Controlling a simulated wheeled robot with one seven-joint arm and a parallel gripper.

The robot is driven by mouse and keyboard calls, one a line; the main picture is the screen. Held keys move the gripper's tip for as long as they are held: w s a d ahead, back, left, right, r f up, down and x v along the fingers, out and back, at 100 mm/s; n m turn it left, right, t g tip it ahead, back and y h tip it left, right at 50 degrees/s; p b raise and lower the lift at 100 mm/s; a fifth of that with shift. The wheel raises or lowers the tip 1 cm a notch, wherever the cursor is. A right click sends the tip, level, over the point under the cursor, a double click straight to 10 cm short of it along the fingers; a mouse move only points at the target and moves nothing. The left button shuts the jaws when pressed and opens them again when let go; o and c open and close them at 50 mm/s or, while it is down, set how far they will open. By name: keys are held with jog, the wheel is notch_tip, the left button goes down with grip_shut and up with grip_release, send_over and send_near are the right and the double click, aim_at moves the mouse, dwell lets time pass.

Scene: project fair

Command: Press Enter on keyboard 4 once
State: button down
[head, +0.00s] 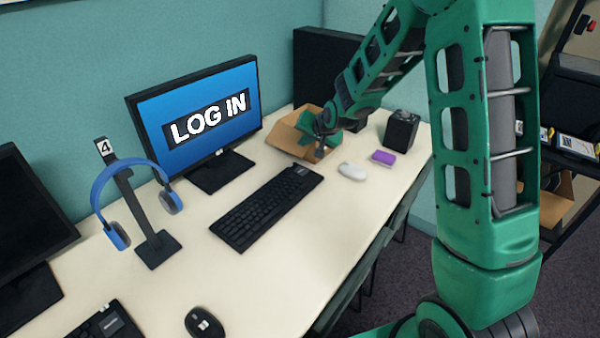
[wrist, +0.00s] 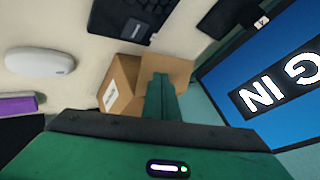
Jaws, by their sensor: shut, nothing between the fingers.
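The black keyboard (head: 262,208) lies on the white desk in front of a monitor (head: 200,118) that reads "LOG IN". A "4" sign (head: 104,147) tops the headphone stand to the left of this monitor. In the wrist view one end of the keyboard (wrist: 130,22) shows at the top, cut off by the frame. My gripper (head: 321,150) is shut and empty, at the open cardboard box beyond the keyboard's far end. In the wrist view my green fingers (wrist: 160,92) are together in front of the box. I cannot make out the Enter key.
The cardboard box (wrist: 122,84) stands open near the monitor. A white mouse (head: 352,172), a purple block (head: 383,157) and a black speaker-like box (head: 401,131) sit to its right. Blue headphones (head: 115,234) hang at left. A black mouse (head: 204,322) lies nearer.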

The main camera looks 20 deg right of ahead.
aim_at(303, 172)
jog(key=shift+w+a, duration=0.15)
jog(key=shift+a, duration=0.05)
jog(key=shift+f, duration=0.1)
jog(key=shift+f, duration=4.35)
jog(key=shift+f, duration=0.75)
jog(key=shift+r, duration=0.85)
jog(key=shift+r, duration=2.5)
